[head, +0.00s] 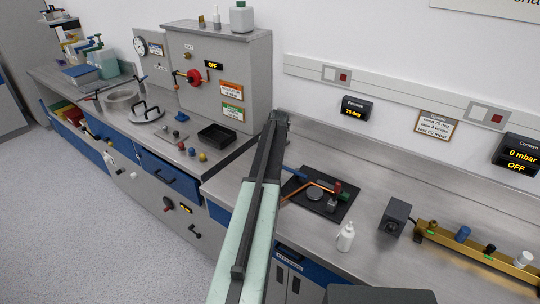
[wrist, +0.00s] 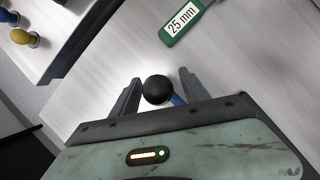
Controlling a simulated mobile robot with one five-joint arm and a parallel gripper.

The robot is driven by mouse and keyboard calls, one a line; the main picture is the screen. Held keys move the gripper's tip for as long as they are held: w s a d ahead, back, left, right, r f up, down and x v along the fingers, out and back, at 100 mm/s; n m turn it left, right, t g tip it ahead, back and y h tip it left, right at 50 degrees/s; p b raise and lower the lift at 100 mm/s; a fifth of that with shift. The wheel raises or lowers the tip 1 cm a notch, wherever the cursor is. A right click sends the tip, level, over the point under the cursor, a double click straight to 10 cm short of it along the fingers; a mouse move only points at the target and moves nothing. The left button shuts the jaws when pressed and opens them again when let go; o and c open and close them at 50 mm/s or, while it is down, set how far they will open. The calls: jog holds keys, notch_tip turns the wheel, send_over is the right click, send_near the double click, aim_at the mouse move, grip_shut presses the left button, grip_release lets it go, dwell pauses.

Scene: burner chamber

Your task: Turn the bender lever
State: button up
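The bender sits on a black base plate (head: 342,206) on the right worktop, with a round grey former (head: 315,193) and an orange-copper tube (head: 322,187). Its blue lever (head: 293,173) runs left and passes behind my arm in the head view. In the wrist view the lever's black ball knob (wrist: 158,90) lies between the two fingers of my gripper (wrist: 157,92), with a bit of blue shaft (wrist: 178,100) beside it. The fingers are apart, one on each side of the knob, and do not appear closed on it. My arm hides the knob in the head view.
A green "25 mm" tag (wrist: 185,20) lies near the knob. A white bottle (head: 346,237), a dark grey box (head: 395,217) and a brass rail (head: 475,258) stand to the right. A black tray (head: 217,137) and coloured knobs are on the left bench.

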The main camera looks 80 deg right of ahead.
jog(key=p+v, duration=0.7)
jog(key=shift+a+r, duration=0.15)
jog(key=shift+r, duration=0.2)
jog(key=shift+s, duration=0.1)
